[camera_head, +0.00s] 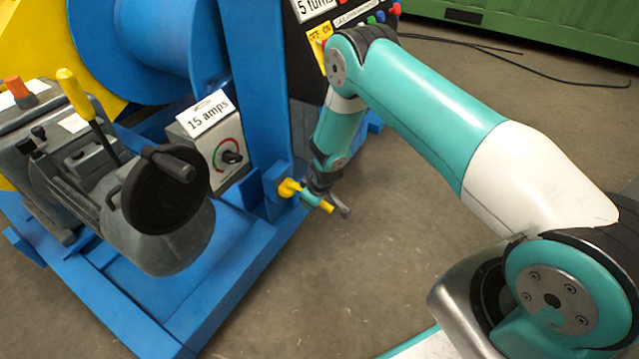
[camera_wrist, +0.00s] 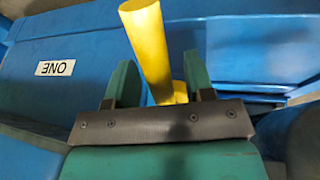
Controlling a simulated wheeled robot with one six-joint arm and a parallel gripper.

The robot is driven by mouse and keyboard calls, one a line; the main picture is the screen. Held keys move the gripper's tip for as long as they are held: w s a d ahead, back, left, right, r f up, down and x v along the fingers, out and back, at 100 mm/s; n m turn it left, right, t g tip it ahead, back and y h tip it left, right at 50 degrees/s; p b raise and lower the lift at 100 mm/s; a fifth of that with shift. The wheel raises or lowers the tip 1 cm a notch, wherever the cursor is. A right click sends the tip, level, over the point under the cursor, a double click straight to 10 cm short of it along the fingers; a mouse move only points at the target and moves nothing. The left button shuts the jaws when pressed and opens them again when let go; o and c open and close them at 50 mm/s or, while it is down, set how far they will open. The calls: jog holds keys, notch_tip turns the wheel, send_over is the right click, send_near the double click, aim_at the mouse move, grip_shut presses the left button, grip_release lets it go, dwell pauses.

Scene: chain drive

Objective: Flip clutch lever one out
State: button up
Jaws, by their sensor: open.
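Clutch lever one is a yellow round handle (camera_wrist: 146,45) in the wrist view, beside a blue frame part marked with an upside-down "ONE" label (camera_wrist: 54,68). My gripper (camera_wrist: 158,75) is open, with a green finger on each side of the handle.
The blue machine frame (camera_head: 215,290) fills the left. On it are a grey box with a dial (camera_head: 230,157) marked "15 amps", a black handwheel (camera_head: 150,195) and another yellow lever (camera_head: 75,92). A button panel (camera_head: 365,18) is behind my arm. Bare floor (camera_head: 330,290) lies in front.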

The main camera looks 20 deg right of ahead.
jog(key=p+v, duration=0.4)
jog(key=v, duration=1.2)
jog(key=shift+p, duration=0.3)
jog(key=s+a+r+g+y, duration=0.1)
jog(key=s+a+r, duration=0.2)
jog(key=r, duration=0.4)
jog(key=s+a+r+m+y, duration=0.1)
jog(key=s+a+r, duration=0.1)
jog(key=r, duration=0.5)
jog(key=s+a+r+g+y, duration=0.1)
jog(key=s+a+r, duration=0.2)
jog(key=r, duration=0.4)
jog(key=s+a+r+n+g, duration=0.1)
jog(key=s+r, duration=0.5)
jog(key=s, duration=0.4)
jog(key=s+a+r+g, duration=0.1)
jog(key=s+r, duration=0.6)
jog(key=s, duration=0.3)
notch_tip(320, 180, up, 27)
jog(key=p, duration=2.7)
jog(key=shift+r+y+p, duration=0.25)
jog(key=shift+y+p, duration=0.15)
